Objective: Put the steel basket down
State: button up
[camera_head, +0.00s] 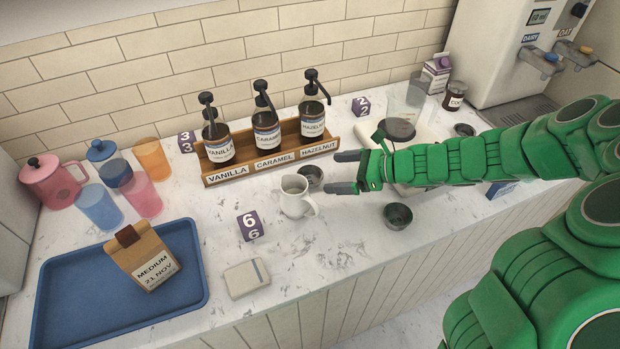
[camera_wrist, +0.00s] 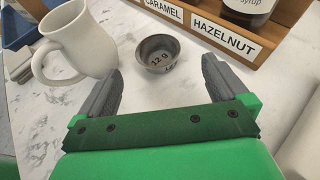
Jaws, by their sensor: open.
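A small steel basket marked "12 g" (camera_wrist: 157,52) sits upright on the marble counter; it also shows in the head view (camera_head: 311,176), in front of the syrup rack. My gripper (camera_head: 343,172) is open and empty just to its right in the head view. In the wrist view my gripper (camera_wrist: 160,72) has its two fingers apart, with the basket just beyond the tips and roughly centred between them. No finger appears to touch it. Another dark steel basket (camera_head: 397,216) stands nearer the counter's front edge.
A white pitcher (camera_head: 296,197) stands close beside the basket. The wooden syrup rack (camera_head: 270,163) is behind. A number 6 cube (camera_head: 250,226), a folded cloth (camera_head: 246,278) and a blue tray (camera_head: 75,290) lie left. The front middle counter is clear.

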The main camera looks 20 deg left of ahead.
aim_at(311, 180)
jog(key=shift+x, duration=3.95)
jog(key=shift+s, duration=0.2)
